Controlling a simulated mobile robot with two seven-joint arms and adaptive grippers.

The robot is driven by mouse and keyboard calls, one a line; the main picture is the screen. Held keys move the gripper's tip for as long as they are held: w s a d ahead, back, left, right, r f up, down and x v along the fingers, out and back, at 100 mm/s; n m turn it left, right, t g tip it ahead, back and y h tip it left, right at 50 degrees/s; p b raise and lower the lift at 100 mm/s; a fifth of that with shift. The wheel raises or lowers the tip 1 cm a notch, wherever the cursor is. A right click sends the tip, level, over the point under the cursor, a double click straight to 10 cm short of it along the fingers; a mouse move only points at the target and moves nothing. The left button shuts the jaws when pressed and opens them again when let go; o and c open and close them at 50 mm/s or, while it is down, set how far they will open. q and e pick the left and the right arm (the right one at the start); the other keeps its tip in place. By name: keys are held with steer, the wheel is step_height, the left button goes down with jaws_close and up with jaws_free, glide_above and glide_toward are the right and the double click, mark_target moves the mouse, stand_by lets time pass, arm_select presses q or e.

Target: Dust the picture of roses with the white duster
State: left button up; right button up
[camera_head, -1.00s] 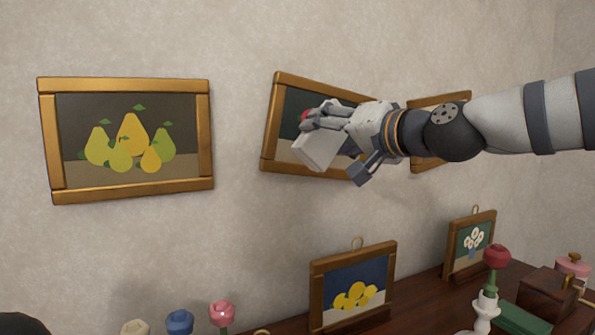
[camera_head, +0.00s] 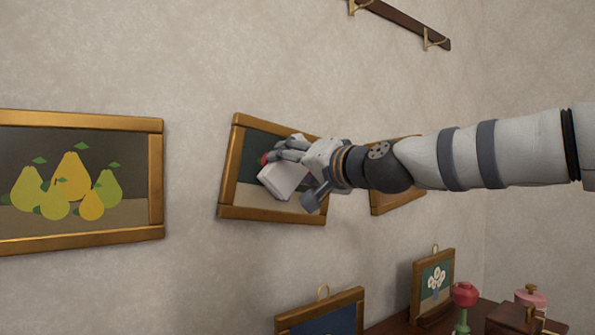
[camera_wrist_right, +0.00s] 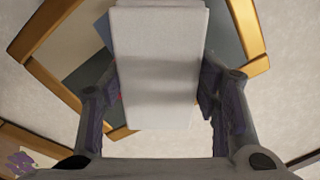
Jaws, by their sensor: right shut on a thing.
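The white duster (camera_head: 283,181) is a pale block held in my right gripper (camera_head: 292,158). The right wrist view shows the white duster (camera_wrist_right: 160,65) between both fingers. My right gripper is in front of a tilted, gold-framed picture (camera_head: 236,166) on the wall. A bit of red shows beside the fingers, with a dark upper background and a grey-beige lower part. The gripper and duster hide most of its image, so I cannot confirm roses. I cannot tell whether the duster touches the picture. My left gripper is not in view.
A pear picture (camera_head: 72,185) hangs to the left. Another framed picture (camera_head: 396,205) hangs behind my right arm. Below, small framed pictures (camera_head: 433,284), a red flower (camera_head: 465,294) and boxes stand on a dark wooden surface. A dark rail (camera_head: 405,22) is on the wall above.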

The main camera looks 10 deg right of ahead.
steer(key=shift+x, duration=0.8)
stand_by(0.4)
